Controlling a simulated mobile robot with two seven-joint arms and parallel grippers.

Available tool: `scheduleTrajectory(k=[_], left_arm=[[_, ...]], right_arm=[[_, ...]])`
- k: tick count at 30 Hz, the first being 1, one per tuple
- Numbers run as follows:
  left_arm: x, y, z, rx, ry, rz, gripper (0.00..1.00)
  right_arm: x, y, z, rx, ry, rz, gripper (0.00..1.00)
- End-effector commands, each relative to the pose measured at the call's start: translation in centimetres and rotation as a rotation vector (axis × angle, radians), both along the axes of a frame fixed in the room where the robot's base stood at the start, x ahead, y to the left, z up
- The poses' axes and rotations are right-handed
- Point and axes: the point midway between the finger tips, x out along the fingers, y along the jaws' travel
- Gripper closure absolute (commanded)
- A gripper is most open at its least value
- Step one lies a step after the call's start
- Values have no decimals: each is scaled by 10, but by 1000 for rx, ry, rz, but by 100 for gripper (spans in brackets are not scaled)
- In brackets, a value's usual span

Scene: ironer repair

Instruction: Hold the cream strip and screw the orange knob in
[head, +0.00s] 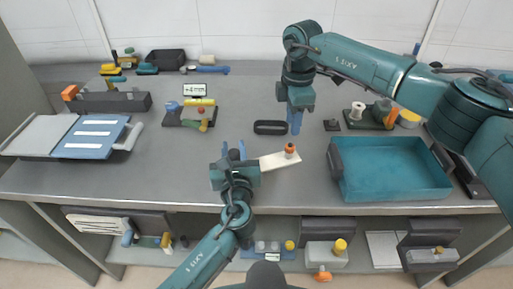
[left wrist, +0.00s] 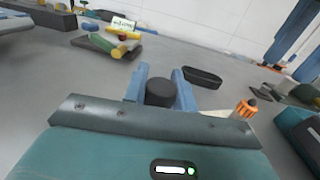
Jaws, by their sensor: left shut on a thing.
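The cream strip (head: 274,162) lies near the table's front edge, its left end hidden at my left gripper. The orange knob (head: 290,149) stands upright at the strip's right end; it also shows in the left wrist view (left wrist: 246,107). My left gripper (head: 234,150) is shut on the strip's left end, with a dark round piece (left wrist: 160,93) between its blue fingers. I cannot tell how far the knob is screwed in. My right gripper (head: 296,124) points down behind the knob, apart from it. Its fingers look parted and empty.
A black oval tray (head: 270,127) lies just behind the strip. A teal bin (head: 392,190) stands to the right, close to the strip's end. A board with coloured parts (head: 190,116) is behind on the left, and a blue folder (head: 90,137) farther left. Bare table lies between.

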Motion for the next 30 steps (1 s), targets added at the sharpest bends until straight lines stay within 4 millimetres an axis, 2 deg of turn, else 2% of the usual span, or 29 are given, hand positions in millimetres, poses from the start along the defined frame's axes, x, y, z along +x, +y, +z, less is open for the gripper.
scheduleTrajectory(k=[1, 12, 13, 22, 30], left_arm=[[-1, 1, -6, 3, 10, 2, 100], [-1, 1, -6, 3, 10, 2, 100], [-1, 1, -5, 1, 9, 2, 72], [0, 0, -2, 1, 3, 1, 48], [0, 1, -1, 1, 2, 0, 48]], right_arm=[[0, 0, 0, 0, 0, 0, 68], [0, 0, -1, 0, 0, 0, 68], [0, 0, -1, 0, 0, 0, 68], [0, 0, 0, 0, 0, 0, 68], [0, 0, 0, 0, 0, 0, 68]])
